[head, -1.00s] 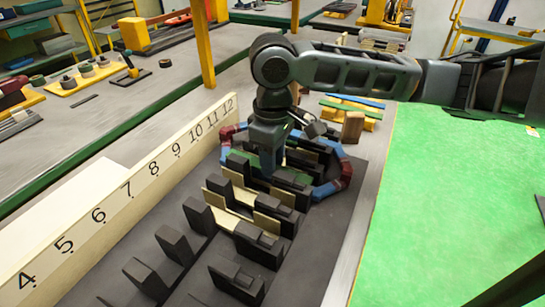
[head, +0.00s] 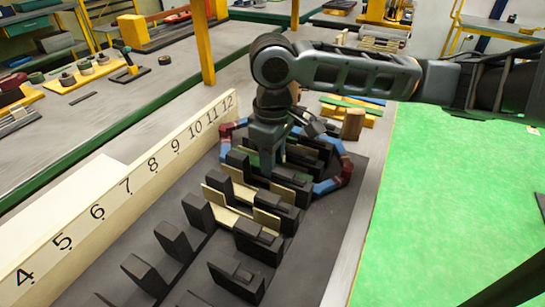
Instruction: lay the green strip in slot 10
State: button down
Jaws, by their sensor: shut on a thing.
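My gripper (head: 267,168) points straight down among the dark stator teeth, toward the far end of the row. It is shut on a green strip (head: 253,157), which shows only in part beside the fingers and between the teeth. The fingertips are hidden, so I cannot tell whether the strip touches the slot floor. The number board (head: 125,187) runs along the left with numbers 4 to 12. The gripper is roughly across from the numbers 9 to 11; the exact slot is hard to tell.
Cream strips (head: 232,218) lie in nearer slots. A blue and red coil (head: 334,181) loops around the far teeth. A yellow rack (head: 352,112) with green and blue strips stands behind, beside a brown block (head: 353,124). The green mat (head: 455,200) at right is clear.

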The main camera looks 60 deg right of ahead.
jog(key=shift+f, duration=0.45)
dwell(0.3)
jog(key=c, duration=0.7)
grip_release()
jog(key=shift+c, duration=0.2)
jog(key=shift+r, duration=0.15)
jog(key=shift+r+p, duration=0.3)
jog(key=shift+r, duration=0.05)
jog(key=shift+r+p, duration=0.4)
notch_tip(320, 180, up, 7)
jog(key=p, duration=0.6)
jog(key=shift+r, duration=0.15)
jog(key=shift+r, duration=0.1)
